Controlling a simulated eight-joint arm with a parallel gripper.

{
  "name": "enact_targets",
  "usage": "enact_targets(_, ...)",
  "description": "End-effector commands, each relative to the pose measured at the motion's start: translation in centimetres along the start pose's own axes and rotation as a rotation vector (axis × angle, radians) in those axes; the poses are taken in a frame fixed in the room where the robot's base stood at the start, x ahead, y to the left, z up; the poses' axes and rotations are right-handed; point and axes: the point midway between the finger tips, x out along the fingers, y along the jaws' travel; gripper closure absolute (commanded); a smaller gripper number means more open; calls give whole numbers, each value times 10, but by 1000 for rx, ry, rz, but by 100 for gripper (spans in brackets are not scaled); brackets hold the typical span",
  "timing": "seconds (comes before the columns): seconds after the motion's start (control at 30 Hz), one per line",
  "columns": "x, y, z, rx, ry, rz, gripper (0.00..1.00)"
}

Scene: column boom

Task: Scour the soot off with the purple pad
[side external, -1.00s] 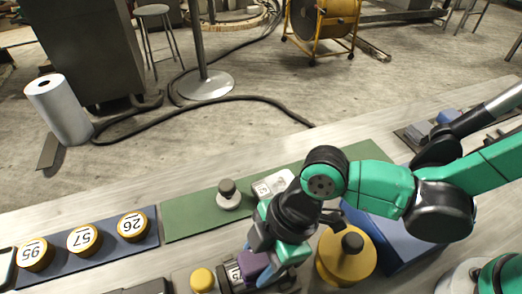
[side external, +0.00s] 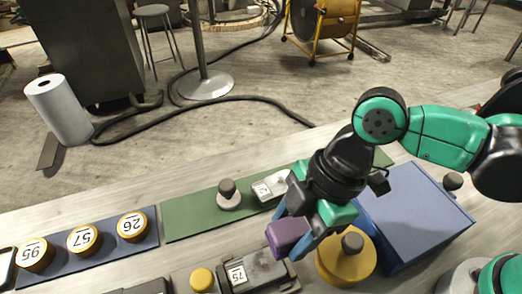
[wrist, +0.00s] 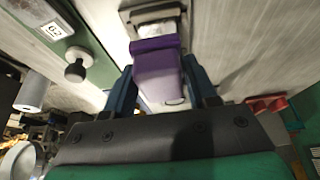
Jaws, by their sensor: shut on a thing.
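My gripper (side external: 292,228) is shut on the purple pad (side external: 284,238), with one blue finger on each side of it. The pad hangs above and to the right of a dark grey block labelled 75 (side external: 262,268), apart from it as far as I can tell. In the wrist view the purple pad (wrist: 158,75) sits between the fingers and hides part of what lies below. A holder with a pale grey top (wrist: 158,28) shows beyond the pad. I cannot pick out soot clearly on any surface.
A yellow round weight with a dark knob (side external: 345,262) and a blue box (side external: 425,215) stand close right. A green mat (side external: 190,215) bears a small knobbed weight (side external: 228,196) and a labelled block (side external: 270,187). A blue mat (side external: 62,268) holds numbered yellow discs.

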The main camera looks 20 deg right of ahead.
Motion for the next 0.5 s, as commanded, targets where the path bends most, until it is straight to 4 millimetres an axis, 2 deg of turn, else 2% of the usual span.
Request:
enact_targets(0.23,-19,0,-8,0,0,0,98)
enact_targets(0.5,-23,0,-10,0,0,0,98)
